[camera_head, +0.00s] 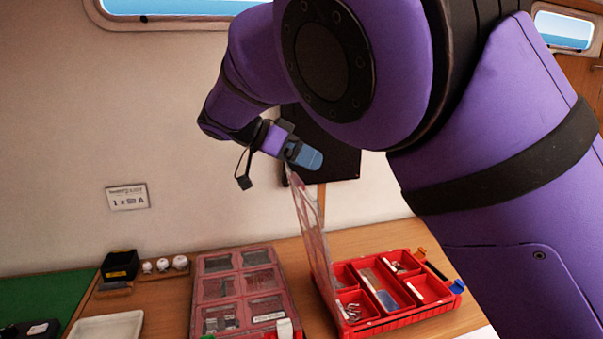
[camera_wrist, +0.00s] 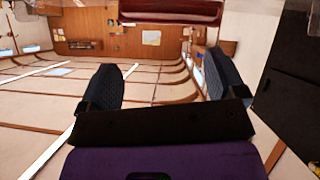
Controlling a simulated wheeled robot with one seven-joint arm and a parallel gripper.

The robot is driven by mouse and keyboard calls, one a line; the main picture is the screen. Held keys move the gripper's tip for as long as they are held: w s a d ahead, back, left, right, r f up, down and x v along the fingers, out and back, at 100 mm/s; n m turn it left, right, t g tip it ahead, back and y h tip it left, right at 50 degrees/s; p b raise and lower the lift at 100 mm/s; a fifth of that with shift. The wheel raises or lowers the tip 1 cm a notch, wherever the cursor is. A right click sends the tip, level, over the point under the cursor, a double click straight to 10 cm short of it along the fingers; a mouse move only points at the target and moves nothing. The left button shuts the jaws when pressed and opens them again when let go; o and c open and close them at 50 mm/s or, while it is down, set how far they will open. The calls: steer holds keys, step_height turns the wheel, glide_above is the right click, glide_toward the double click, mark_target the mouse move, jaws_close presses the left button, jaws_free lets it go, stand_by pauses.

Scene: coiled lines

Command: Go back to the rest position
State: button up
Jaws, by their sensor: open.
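My gripper (camera_head: 303,156) is raised above the wooden counter, near the top edge of the open clear lid (camera_head: 313,235) of a red organizer box (camera_head: 385,322). In the wrist view the two dark fingers (camera_wrist: 162,88) stand wide apart with nothing between them. In the head view my arm hides much of the right side, and I cannot tell whether the fingers touch the lid. The red box holds small parts in its compartments, and its lid stands up, tilted a little to the left.
A second organizer with a closed lid (camera_head: 238,262) lies left of the red box. Further left are a white tray (camera_head: 105,327), a black and yellow item (camera_head: 119,266), small white knobs (camera_head: 163,265) and a green mat (camera_head: 40,295). A black panel (camera_head: 335,150) is on the wall behind my gripper.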

steer(key=s+d+r+n+g+y, duration=0.1)
steer(key=s+d+n+y, duration=0.25)
steer(key=d, duration=0.85)
steer(key=s+d+r+n+g+y, duration=0.1)
steer(key=s+d+n+y, duration=0.2)
steer(key=d, duration=0.9)
steer(key=s+d+f+n+t+y, duration=0.1)
steer(key=s+d+n+t+y, duration=0.1)
steer(key=s, duration=1)
steer(key=s+d+f+n+t+y, duration=0.2)
steer(key=s+d, duration=0.4)
steer(key=s, duration=0.6)
steer(key=shift+n+t+y, duration=0.3)
steer(key=shift+n+y, duration=0.25)
steer(key=shift+n, duration=0.6)
